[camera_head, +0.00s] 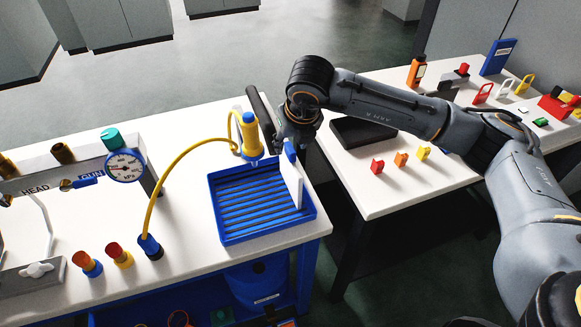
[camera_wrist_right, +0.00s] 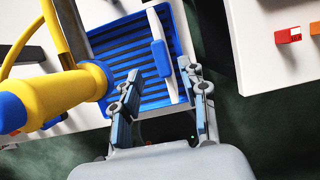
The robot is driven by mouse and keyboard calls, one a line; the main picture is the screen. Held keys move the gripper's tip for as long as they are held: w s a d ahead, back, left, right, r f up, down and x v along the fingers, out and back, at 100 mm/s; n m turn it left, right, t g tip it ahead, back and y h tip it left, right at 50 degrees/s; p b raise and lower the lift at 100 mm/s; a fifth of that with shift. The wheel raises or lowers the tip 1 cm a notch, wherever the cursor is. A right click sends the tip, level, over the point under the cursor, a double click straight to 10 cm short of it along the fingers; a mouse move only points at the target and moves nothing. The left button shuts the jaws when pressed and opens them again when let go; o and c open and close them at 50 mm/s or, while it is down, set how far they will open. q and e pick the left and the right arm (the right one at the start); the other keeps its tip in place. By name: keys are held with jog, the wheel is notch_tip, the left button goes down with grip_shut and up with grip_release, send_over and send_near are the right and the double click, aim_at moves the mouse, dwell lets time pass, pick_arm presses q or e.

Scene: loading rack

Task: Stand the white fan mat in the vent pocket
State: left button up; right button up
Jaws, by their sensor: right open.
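A white panel with a blue grip, which looks like the white fan mat (camera_head: 292,183), stands upright at the right end of the blue slatted tray (camera_head: 229,239). In the right wrist view the mat (camera_wrist_right: 173,85) shows edge-on with its blue grip (camera_wrist_right: 159,54). My right gripper (camera_head: 291,142) is at the mat's top rear end, close to the blue grip. In the wrist view its fingers (camera_wrist_right: 165,72) are spread apart, with the mat lying between them in the picture. I cannot tell whether they touch it. I see no marking for the vent pocket. My left gripper is not in view.
A yellow-and-blue gun (camera_head: 250,136) with a yellow hose stands just left of the gripper. A pressure gauge (camera_head: 125,166) is farther left. The right table (camera_head: 385,198) holds a black flat tray and several small coloured pieces. A gap separates the tables.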

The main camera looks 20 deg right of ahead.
aim_at(290, 149)
jog(key=x, duration=0.3)
jog(key=shift+w+f+p, duration=0.15)
jog(key=shift+p, duration=0.15)
jog(key=p+x, duration=0.3)
jog(key=x, duration=0.1)
jog(key=shift+w+d+f, duration=0.15)
jog(key=shift+w+f, duration=0.1)
jog(key=shift+f, duration=0.05)
jog(key=shift+w+f, duration=0.15)
jog(key=shift+f, duration=0.2)
grip_shut()
